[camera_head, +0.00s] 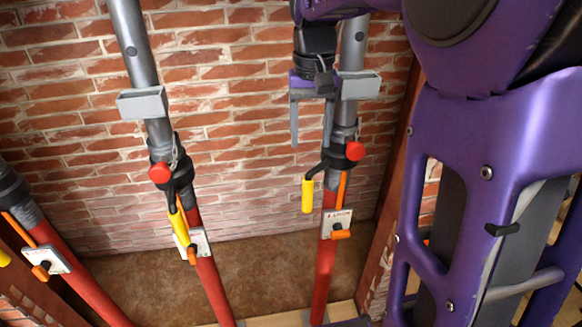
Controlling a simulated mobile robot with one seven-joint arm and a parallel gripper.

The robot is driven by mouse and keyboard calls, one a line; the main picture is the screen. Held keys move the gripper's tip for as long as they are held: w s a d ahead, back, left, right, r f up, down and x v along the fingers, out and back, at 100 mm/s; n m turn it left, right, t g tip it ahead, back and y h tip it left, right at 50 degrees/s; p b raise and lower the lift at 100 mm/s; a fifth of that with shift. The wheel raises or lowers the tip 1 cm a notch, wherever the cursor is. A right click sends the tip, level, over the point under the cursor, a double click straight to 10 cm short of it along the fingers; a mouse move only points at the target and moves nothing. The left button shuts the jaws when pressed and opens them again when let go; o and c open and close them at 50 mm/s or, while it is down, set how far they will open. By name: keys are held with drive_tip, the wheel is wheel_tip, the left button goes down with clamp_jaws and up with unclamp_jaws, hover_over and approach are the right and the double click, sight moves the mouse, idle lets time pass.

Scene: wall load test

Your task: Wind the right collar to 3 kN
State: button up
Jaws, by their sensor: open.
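The right prop has a grey upper tube (353,55) and a red lower tube (325,270). Its dark right collar (342,145) has a red knob (355,151) at its side. A bent black crank with a yellow grip (308,195) hangs to the collar's left. A small white plate (337,222) with an orange handle sits below. Its reading is too small to make out. My gripper (311,138) is open and empty, fingers pointing down, above the yellow grip. Its right finger overlaps the prop's left edge in the picture; I cannot tell whether they touch.
A middle prop (207,275) has its own red knob, yellow grip and plate. A third prop (75,285) is partly cut off at the left. Grey brackets stick out from the middle and right tubes. A brick wall (240,100) stands behind. My purple arm fills the right side.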

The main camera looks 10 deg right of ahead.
sight(306, 197)
wheel_tip(306, 197, down, 17)
drive_tip(key=b, duration=0.3)
drive_tip(key=shift+c, duration=0.3)
clamp_jaws()
drive_tip(key=shift+a+r, duration=0.1)
drive_tip(key=shift+a, duration=0.1)
idle(1.1)
